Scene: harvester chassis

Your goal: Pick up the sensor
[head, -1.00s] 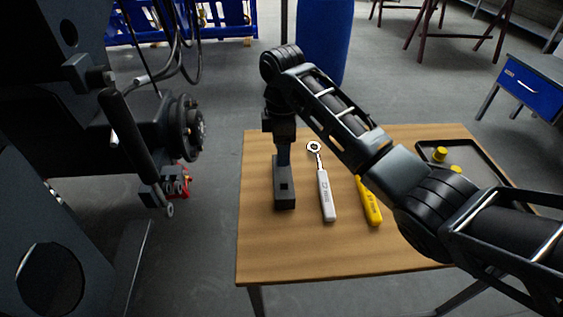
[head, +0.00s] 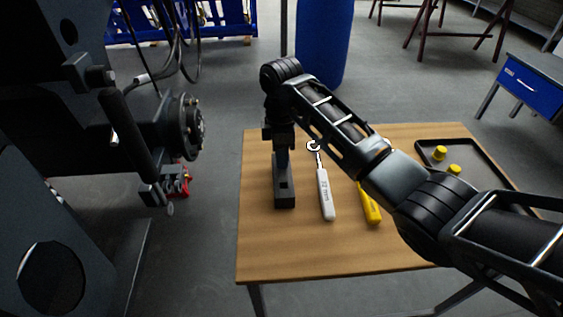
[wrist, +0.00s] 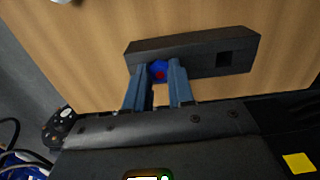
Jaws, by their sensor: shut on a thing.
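The sensor is a small blue piece with a red centre (wrist: 159,72), seen in the wrist view between my fingertips. It sits at the edge of a dark rectangular block (wrist: 200,55), which also stands on the wooden table in the head view (head: 285,201). My gripper (wrist: 155,85) is shut on the sensor, its two blue-grey fingers on either side of it. In the head view my gripper (head: 282,165) points down over the far part of the block, and the sensor is hidden there. I cannot tell whether the sensor is clear of the block.
A white-handled ring wrench (head: 326,195) and a yellow-handled tool (head: 369,205) lie right of the block. A dark tray (head: 478,160) with yellow parts is at the table's right. The large dark chassis (head: 60,150) stands left of the table (head: 330,255), with a gap between.

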